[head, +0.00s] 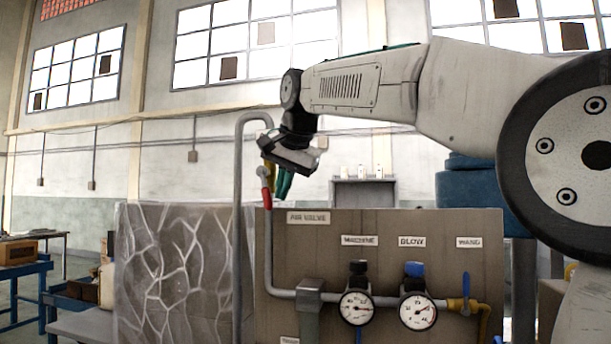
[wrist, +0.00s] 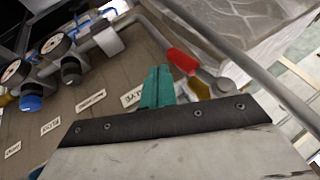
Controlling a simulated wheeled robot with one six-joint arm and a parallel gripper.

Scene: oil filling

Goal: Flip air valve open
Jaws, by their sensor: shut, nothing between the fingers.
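The air valve has a red-gripped lever (head: 266,196) and sits on the grey vertical pipe above the panel's left edge. In the head view the lever points down, roughly along the pipe. In the wrist view the red lever (wrist: 181,61) shows just beyond the fingers, with the yellow valve body (wrist: 199,89) at its right. My gripper (head: 281,192) has teal fingers and is shut and empty, close to the right of the lever in the head view. The fingers (wrist: 157,82) are together in the wrist view. I cannot tell whether they touch the lever.
A brown panel (head: 390,260) carries an AIR VALVE label (head: 308,218), two gauges (head: 357,308) with knobs and a blue-handled valve (head: 466,288). A tall grey pipe (head: 238,200) rises left of the lever. A patterned translucent sheet (head: 175,270) stands at the left.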

